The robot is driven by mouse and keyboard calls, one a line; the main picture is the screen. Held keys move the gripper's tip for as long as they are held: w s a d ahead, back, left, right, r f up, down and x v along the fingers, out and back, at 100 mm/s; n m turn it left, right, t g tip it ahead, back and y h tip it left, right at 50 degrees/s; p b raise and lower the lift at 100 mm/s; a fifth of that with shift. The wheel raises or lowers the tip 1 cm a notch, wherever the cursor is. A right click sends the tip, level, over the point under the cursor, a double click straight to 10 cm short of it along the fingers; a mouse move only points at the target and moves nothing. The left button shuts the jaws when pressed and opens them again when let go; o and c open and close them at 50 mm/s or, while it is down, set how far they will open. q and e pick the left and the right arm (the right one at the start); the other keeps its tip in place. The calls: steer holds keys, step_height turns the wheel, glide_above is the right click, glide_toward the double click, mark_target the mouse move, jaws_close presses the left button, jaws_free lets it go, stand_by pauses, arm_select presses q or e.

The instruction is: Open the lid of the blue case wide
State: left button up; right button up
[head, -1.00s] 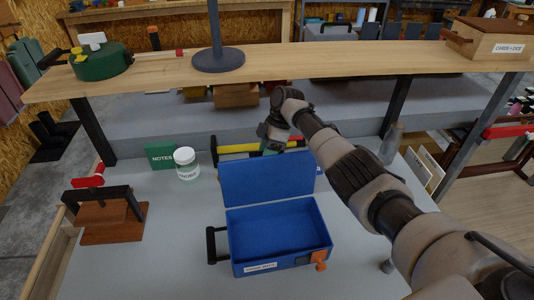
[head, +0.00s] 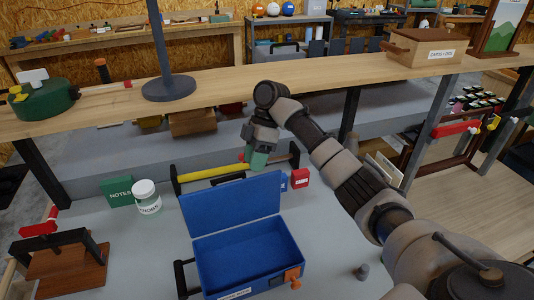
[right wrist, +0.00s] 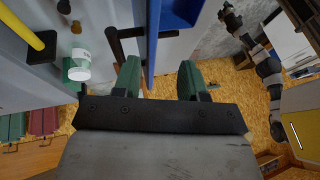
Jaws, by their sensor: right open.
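The blue case (head: 250,258) lies on the grey bench with its inside showing empty. Its lid (head: 230,205) is raised, standing roughly upright at the back hinge side. In the right wrist view, blue lid edge (right wrist: 153,40) runs near the fingers (right wrist: 160,78); contact cannot be told. Another arm (right wrist: 268,65), likely my left, shows there, its jaws too small to read.
A white jar (head: 146,205) and a green NOTES box (head: 118,193) stand left of the lid. A red box (head: 300,178) is at its right. A raised plank shelf (head: 330,76) crosses behind my arm.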

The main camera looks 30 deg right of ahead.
steer(key=shift+s+d+r, duration=0.5)
steer(key=shift+s+d, duration=0.05)
steer(key=shift+s, duration=0.15)
steer(key=shift+s+d+r, duration=0.45)
steer(key=shift+s+d, duration=0.05)
steer(key=shift+s, duration=0.15)
